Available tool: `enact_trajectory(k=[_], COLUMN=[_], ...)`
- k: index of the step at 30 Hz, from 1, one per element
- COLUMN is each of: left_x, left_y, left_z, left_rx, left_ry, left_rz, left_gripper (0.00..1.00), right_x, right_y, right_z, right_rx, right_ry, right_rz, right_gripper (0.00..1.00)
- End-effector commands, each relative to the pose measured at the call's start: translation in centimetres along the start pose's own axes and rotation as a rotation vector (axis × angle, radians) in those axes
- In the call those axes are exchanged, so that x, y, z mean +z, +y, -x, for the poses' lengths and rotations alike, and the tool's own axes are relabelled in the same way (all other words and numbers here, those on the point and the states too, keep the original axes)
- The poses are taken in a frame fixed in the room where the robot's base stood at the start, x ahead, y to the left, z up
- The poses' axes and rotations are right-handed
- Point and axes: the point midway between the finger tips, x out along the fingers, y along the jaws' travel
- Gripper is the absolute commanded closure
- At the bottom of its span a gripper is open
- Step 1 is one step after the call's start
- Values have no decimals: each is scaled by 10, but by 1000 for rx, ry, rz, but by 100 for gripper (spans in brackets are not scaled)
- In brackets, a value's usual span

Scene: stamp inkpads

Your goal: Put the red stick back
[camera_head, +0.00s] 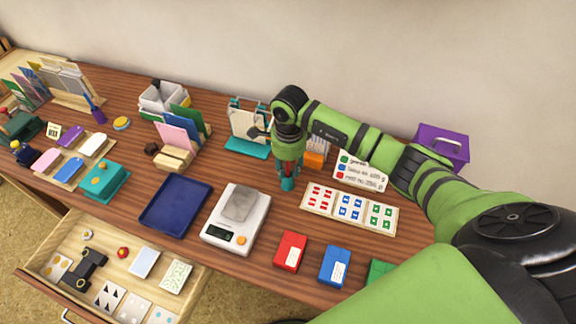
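My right gripper (288,177) points down over the middle of the table, near the wooden card with red, blue and green pieces. A small teal tip and thin reddish bits show at its fingers, too small to tell whether it holds anything. I cannot make out a single red stick for certain. The card (338,218) has several small red marks (319,197) in its left section, with blue and green ones to the right. A red box (290,251) with a white label lies at the front, left of a blue box (334,265). My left gripper does not show.
A teal-based stand (247,147) is behind my gripper. A sign with coloured dots (360,172) and a purple box (442,146) stand at right. An open drawer (60,246) juts out front left.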

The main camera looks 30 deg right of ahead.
Motion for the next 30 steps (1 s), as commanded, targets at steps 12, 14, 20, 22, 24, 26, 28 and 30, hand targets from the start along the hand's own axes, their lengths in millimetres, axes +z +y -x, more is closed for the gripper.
enact_trajectory(k=[12,14,20,22,24,26,28,30], left_x=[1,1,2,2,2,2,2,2], left_y=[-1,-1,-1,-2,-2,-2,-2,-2], left_z=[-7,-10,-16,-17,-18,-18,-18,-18], left_rx=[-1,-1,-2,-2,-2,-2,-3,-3], left_ry=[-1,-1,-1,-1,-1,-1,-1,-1], left_rz=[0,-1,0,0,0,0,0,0], left_gripper=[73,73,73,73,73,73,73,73], right_x=[1,0,0,0,0,0,0,0], right_y=[-2,-1,-1,-1,-1,0,0,0], right_z=[53,66,104,112,118,122,124,124], right_rx=[-7,-7,-5,-3,-2,-1,0,1], right_ry=[-3,-1,-1,-1,0,0,0,0], right_rz=[1,2,0,0,0,0,0,0], right_gripper=[65,65,65,65,65,65,65,65])
